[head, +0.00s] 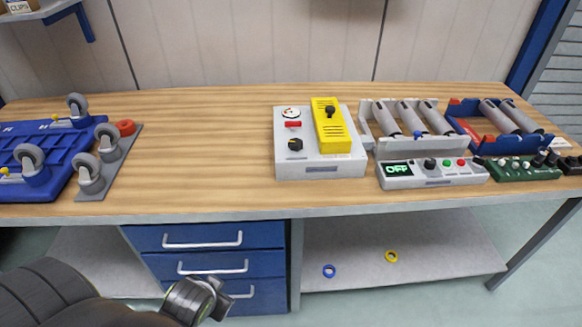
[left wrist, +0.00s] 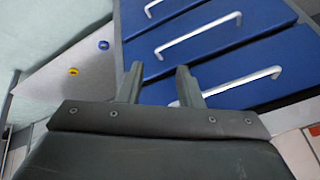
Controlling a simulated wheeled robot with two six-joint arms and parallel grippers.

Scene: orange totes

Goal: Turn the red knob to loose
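A round red-orange knob (head: 126,127) sits at the top corner of a grey caster plate (head: 118,165) on the left of the workbench. Any marking on it is too small to read. My left gripper (head: 215,297) is low in front of the blue drawers, below the bench top and well away from the knob. In the left wrist view its fingers (left wrist: 160,80) are apart with nothing between them, facing the drawers. My right gripper is not in view.
A blue caster base (head: 50,152) lies at the left. A white box (head: 318,166) with a yellow block stands mid-bench. An OFF display panel (head: 432,181), roller racks (head: 370,128) and a green board (head: 515,174) are at the right. The bench between knob and white box is clear.

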